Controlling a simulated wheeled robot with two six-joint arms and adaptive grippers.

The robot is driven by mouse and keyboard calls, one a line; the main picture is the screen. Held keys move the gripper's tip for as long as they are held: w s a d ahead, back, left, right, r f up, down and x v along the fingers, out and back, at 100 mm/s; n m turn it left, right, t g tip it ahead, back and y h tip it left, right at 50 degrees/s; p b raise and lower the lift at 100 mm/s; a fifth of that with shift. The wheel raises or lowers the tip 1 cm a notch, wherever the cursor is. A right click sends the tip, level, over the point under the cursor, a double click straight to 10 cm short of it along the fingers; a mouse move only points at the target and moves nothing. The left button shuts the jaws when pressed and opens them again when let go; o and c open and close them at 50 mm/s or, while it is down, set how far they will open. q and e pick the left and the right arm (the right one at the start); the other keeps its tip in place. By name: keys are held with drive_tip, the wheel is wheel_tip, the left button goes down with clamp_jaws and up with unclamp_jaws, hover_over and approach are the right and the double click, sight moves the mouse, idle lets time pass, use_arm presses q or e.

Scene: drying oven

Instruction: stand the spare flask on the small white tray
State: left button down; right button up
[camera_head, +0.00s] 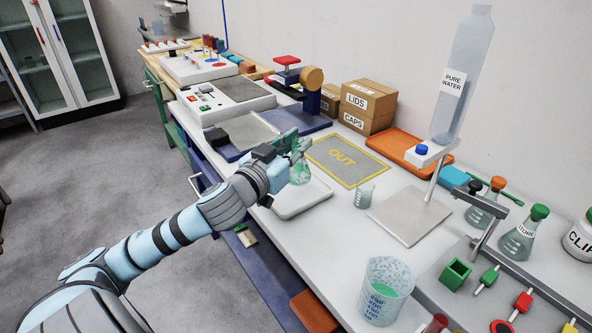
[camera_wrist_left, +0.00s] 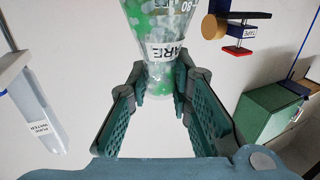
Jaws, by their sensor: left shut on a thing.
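The spare flask (camera_head: 300,174) is clear glass with green in it, and its label reads "ARE" in the left wrist view (camera_wrist_left: 160,28). My left gripper (camera_head: 290,150) is shut on the flask; its fingers close on the narrow part in the left wrist view (camera_wrist_left: 163,88). The small white tray (camera_head: 303,204) lies on the bench under the flask. In the head view the flask overlaps the tray's far part. I cannot tell whether its base touches the tray. My right gripper is not in view.
A small beaker (camera_head: 364,195) stands right of the tray, near the yellow-edged OUT mat (camera_head: 347,160). A grey plate (camera_head: 408,217) lies under the pure water bottle (camera_head: 462,85). A large beaker (camera_head: 384,291) stands at the front. A scale (camera_head: 225,98) is behind on the left.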

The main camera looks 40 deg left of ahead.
use_arm(q)
wheel_tip(320, 180, down, 4)
drive_tip(key=shift+f+b, duration=0.15)
drive_tip(key=shift+b, duration=0.7)
drive_tip(key=c, duration=1.5)
unclamp_jaws()
drive_tip(key=shift+o, duration=0.2)
drive_tip(key=shift+s+r, duration=0.15)
drive_tip(key=shift+r, duration=0.05)
drive_tip(key=s+d+p, duration=0.1)
drive_tip(key=s+p, duration=0.6)
drive_tip(key=s, duration=0.4)
drive_tip(key=shift+s+d+p, duration=0.15)
drive_tip(key=shift+s+p, duration=0.15)
drive_tip(key=shift+s, duration=0.05)
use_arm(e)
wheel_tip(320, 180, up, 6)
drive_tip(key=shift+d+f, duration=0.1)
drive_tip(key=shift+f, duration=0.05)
